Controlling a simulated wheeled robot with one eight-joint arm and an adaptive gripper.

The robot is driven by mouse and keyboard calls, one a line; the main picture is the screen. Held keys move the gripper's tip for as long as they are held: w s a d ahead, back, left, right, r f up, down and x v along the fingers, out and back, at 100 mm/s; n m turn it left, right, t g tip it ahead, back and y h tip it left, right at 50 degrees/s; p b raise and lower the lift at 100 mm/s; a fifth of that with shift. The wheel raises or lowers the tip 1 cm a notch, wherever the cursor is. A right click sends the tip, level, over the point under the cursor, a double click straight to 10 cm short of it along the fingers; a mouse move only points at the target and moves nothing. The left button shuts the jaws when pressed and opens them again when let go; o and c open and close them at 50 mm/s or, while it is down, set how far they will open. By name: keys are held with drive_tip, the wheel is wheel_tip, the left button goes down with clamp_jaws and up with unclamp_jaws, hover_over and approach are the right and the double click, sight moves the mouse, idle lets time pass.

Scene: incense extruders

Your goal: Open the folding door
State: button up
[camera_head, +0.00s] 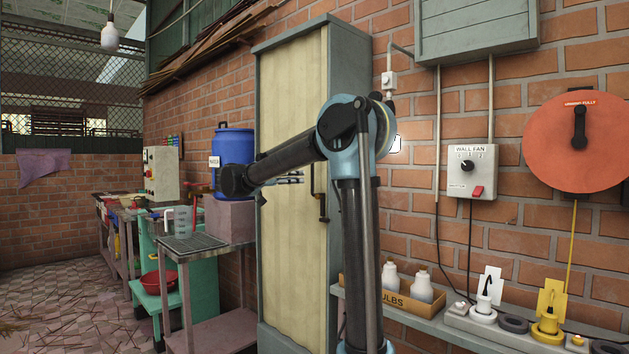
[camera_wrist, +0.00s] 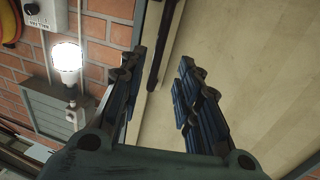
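The folding door (camera_head: 292,130) is a tall cream panel in a grey-green frame against the brick wall. It looks closed. A dark upright handle (camera_head: 322,205) is on its right side. In the wrist view the pale door (camera_wrist: 240,65) fills the right, and a dark bar (camera_wrist: 167,42), apparently the handle, runs beyond and between the fingertips. My gripper (camera_head: 291,179) is in front of the door, left of the handle in the head view. In the wrist view my gripper (camera_wrist: 158,68) has its two dark fingers apart with nothing held. Contact with the bar cannot be told.
A shelf (camera_head: 400,302) with a cardboard bulb box (camera_head: 388,294) stands right of the door. A small table (camera_head: 190,244) and a blue barrel (camera_head: 232,146) stand left of it. A wall-fan box (camera_head: 471,171) and a lit bulb (camera_wrist: 68,60) are on the wall.

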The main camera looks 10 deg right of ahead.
hover_over(312, 194)
drive_tip(key=shift+w+d, duration=0.15)
drive_tip(key=shift+w, duration=0.3)
